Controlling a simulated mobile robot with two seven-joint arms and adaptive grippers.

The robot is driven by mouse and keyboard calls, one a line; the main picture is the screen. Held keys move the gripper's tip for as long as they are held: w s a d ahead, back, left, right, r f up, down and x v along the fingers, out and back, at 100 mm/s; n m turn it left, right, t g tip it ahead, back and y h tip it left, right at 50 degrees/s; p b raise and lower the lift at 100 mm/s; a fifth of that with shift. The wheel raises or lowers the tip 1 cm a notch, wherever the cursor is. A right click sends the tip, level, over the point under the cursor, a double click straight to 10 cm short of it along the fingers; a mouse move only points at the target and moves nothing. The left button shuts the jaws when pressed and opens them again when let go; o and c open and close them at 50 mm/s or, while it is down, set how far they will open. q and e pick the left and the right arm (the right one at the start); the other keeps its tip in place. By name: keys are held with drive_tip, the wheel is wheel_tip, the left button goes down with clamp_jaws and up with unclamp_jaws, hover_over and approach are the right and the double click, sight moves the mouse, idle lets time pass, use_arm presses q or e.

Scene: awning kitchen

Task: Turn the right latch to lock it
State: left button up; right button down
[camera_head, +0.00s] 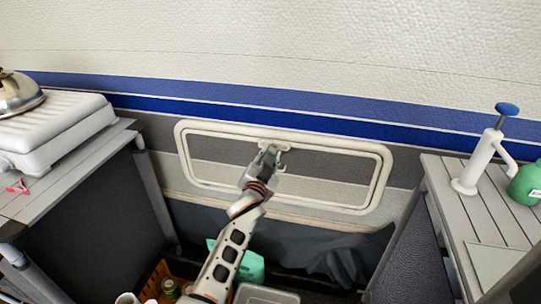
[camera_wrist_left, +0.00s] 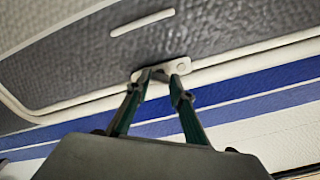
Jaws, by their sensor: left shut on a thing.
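A white-framed rectangular hatch (camera_head: 335,203) is set in the caravan wall. A small white latch (camera_head: 286,147) sits at the middle of its top frame bar. My left gripper (camera_head: 268,155) reaches up to it, shut on the latch and covering much of it. In the left wrist view, the latch's pale plate (camera_wrist_left: 182,67) shows with a round screw or hole on it, and the green fingertips (camera_wrist_left: 161,73) close around its middle part. The angle of the latch's turning part is hidden by the fingers. My right gripper is not in view.
A left counter (camera_head: 85,165) carries a white stove box (camera_head: 55,130) with a metal lid. A right counter (camera_head: 465,212) carries a white pump (camera_head: 480,165) and a green bottle (camera_head: 525,185). Below are a crate (camera_head: 155,280), a teal item (camera_head: 250,267) and dark cloth (camera_head: 335,258). Space before the hatch is open.

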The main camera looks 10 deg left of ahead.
use_arm(q)
drive_tip(key=m, duration=1.1)
drive_tip(key=shift+m, duration=0.4)
idle(0.3)
drive_tip(key=o, duration=1.1)
drive_tip(key=shift+s, duration=0.1)
